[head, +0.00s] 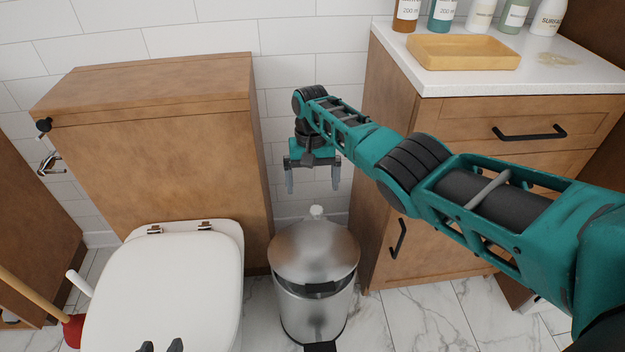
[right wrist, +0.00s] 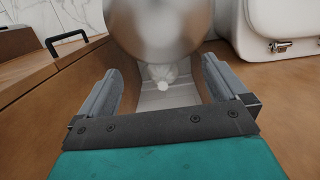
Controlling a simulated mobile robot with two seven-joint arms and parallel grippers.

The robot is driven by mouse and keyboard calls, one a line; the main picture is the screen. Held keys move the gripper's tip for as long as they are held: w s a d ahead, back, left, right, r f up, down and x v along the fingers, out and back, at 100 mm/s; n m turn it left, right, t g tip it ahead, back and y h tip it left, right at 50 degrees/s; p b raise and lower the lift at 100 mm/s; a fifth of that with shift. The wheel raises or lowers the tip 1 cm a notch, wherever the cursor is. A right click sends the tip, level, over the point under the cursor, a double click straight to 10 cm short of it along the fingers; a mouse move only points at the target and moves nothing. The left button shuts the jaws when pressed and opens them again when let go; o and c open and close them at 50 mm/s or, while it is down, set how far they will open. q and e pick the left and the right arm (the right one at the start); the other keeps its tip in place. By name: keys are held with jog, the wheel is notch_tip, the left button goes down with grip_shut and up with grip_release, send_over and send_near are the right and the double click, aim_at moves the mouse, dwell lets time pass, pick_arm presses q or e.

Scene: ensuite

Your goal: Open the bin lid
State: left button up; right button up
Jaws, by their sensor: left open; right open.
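The bin (head: 313,312) is a round brushed-steel pedal bin standing between the toilet and the wooden cabinet. Its domed lid (head: 312,252) sits over the body, with a dark band showing at the front below it. A black pedal (head: 320,347) shows at the bottom edge. My right gripper (head: 313,190) is open and empty, pointing down above and behind the lid. In the right wrist view the lid (right wrist: 160,28) shows beyond the open fingers, apart from them. Only the fingertips of my left gripper (head: 161,347) show, apart, in front of the toilet lid.
The closed toilet (head: 180,275) stands left of the bin, with a wooden box (head: 160,140) behind it. The cabinet (head: 385,180) bounds the right side. A small white object (head: 317,211) is behind the bin. A red plunger (head: 72,330) is at lower left.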

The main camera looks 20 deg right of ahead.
jog(key=shift+r, duration=0.1)
notch_tip(320, 180, up, 13)
jog(key=w+p, duration=0.1)
jog(key=p, duration=0.3)
jog(key=shift+w+d+f, duration=0.2)
jog(key=shift+w+d, duration=0.05)
jog(key=shift+w, duration=0.05)
